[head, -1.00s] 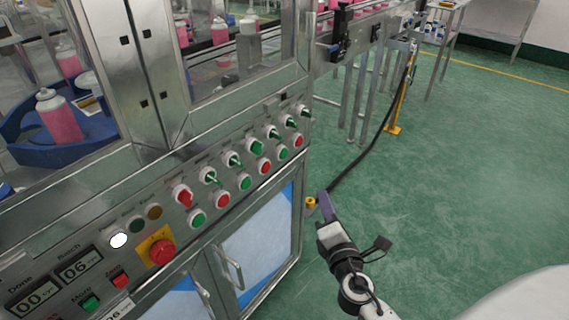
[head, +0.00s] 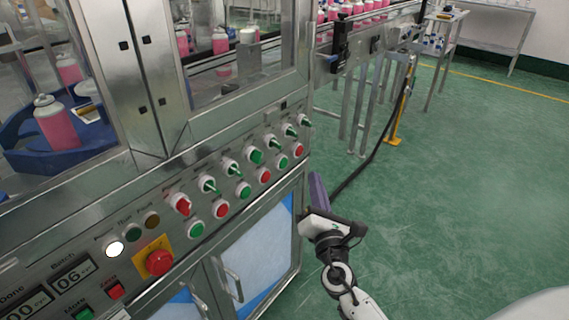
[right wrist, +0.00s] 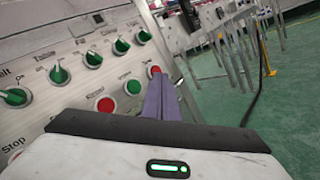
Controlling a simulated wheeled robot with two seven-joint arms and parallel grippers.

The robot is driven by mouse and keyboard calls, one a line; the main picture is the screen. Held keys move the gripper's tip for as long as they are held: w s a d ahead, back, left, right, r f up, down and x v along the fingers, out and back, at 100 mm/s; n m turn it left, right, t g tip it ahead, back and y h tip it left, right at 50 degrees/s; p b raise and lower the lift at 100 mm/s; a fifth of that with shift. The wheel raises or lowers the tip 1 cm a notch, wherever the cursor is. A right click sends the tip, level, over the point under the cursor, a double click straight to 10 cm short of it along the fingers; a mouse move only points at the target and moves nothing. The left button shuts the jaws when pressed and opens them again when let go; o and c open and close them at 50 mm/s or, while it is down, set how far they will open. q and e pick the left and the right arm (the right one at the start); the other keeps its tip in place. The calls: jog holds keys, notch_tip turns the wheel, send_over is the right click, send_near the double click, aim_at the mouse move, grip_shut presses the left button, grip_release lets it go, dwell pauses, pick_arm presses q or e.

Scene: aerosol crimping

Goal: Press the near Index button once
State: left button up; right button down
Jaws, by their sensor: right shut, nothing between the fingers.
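The control panel on the machine front carries a lower row of round push buttons, alternating green (head: 195,229) and red (head: 221,209). Their labels are too small to read, so I cannot tell which one is the near Index button. My right gripper (head: 316,180) is shut and empty, its purple fingers just right of the panel's right end. In the right wrist view the fingertips (right wrist: 158,80) overlap the edge of the far red button (right wrist: 154,71); contact cannot be told. A green button (right wrist: 133,87) and a red button (right wrist: 106,105) lie left of them. My left gripper is not in view.
Above the buttons runs a row of selector switches (head: 255,156). A red emergency stop (head: 159,262) on a yellow plate and counter displays (head: 72,277) sit at lower left. Cabinet doors with handles (head: 232,278) are below. The green floor at right is open.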

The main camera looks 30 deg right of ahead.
aim_at(283, 163)
jog(key=w, duration=0.1)
jog(key=w+a, duration=0.1)
jog(key=w, duration=0.1)
jog(key=w+a, duration=0.1)
jog(key=w, duration=0.1)
jog(key=shift+w+a+b, duration=0.15)
jog(key=shift+w+b, duration=0.1)
jog(key=shift+b, duration=0.1)
dwell(0.7)
dwell(1.1)
jog(key=shift+w, duration=0.15)
jog(key=shift+w+a, duration=0.15)
jog(key=shift+w, duration=0.1)
